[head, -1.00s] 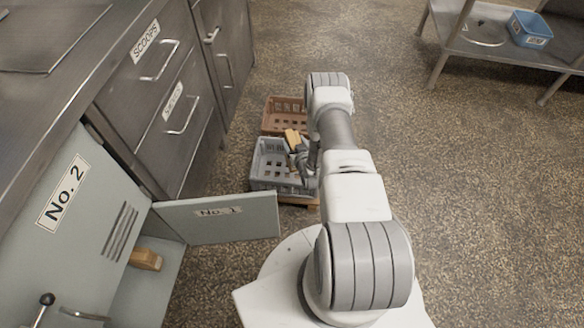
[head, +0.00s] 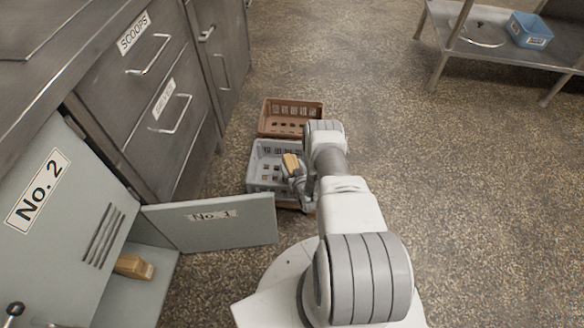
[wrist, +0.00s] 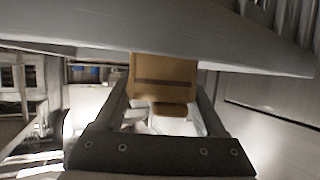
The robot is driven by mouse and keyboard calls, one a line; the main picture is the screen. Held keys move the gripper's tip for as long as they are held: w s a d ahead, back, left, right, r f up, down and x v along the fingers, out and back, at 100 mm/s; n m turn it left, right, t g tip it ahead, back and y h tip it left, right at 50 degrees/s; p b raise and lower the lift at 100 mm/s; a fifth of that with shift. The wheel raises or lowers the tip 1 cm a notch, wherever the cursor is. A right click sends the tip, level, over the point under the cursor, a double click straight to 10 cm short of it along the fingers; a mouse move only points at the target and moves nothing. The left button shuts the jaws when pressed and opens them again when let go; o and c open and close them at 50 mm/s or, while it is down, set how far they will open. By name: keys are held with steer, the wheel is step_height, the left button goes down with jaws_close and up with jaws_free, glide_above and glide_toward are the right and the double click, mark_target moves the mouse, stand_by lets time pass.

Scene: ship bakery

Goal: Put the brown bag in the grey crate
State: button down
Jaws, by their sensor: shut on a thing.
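The brown bag (head: 291,162) is a small tan block-like packet held at the end of my arm. My gripper (head: 294,174) is shut on it; in the wrist view the bag (wrist: 163,70) sits between the two fingers. The grey crate (head: 260,187) stands low beyond the open cabinet door. In the head view the bag overlaps the crate's opening; I cannot tell its exact height over the crate. My gripper and forearm hide the crate's right side.
A brown crate (head: 266,122) stands just behind the grey one. The open door No. 1 (head: 210,222) juts out in front of the crates. Another tan packet (head: 133,267) lies in the cabinet. A shelf with a blue bin (head: 530,30) is far right. Floor on the right is clear.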

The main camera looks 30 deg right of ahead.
steer(key=shift+w, duration=0.1)
jaws_free()
